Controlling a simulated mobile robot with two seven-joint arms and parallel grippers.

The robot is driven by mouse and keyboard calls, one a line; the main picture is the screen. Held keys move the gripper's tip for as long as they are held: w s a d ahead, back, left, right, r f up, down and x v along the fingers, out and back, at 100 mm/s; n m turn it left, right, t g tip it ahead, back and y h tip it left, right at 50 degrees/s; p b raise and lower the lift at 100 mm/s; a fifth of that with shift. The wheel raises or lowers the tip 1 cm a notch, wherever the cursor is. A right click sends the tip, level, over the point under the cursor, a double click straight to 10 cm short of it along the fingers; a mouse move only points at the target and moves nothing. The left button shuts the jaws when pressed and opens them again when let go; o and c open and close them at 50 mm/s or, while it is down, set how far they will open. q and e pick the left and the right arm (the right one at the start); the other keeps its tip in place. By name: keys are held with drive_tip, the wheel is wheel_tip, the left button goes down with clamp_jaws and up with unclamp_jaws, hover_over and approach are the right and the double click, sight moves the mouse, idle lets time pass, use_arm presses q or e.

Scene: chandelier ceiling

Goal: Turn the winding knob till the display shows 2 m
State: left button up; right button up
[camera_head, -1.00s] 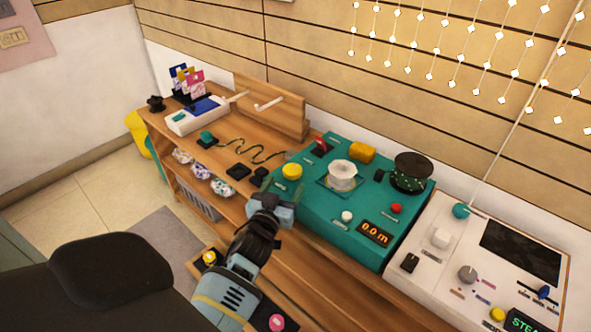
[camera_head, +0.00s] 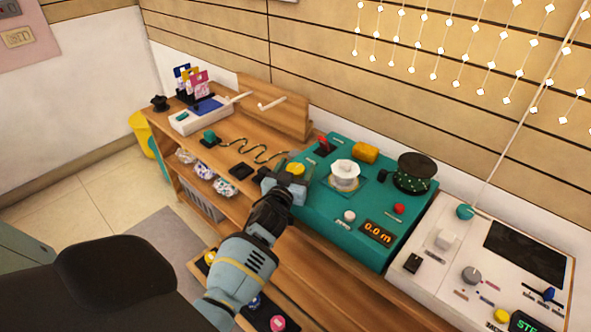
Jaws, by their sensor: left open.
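The teal panel (camera_head: 310,210) stands on the wooden bench with a round yellow knob (camera_head: 295,169) at its left end, which looks like the winding knob. The display (camera_head: 378,233) on its front right reads 0.0 m in orange. A white spool (camera_head: 344,175) sits in the middle and a dark spool (camera_head: 412,172) with green spots at the right. My left gripper (camera_head: 286,183) is open at the panel's left edge, close in front of the yellow knob and partly covering it. I cannot tell whether it touches. My right gripper is not in view.
A yellow block (camera_head: 366,152), a red lever (camera_head: 322,144), a red button (camera_head: 398,208) and a white button (camera_head: 349,216) are also on the panel. A white console (camera_head: 425,272) stands to the right. A wavy dark cord (camera_head: 250,150) lies to the left.

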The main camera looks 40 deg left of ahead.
use_arm(q)
drive_tip(key=c, duration=1)
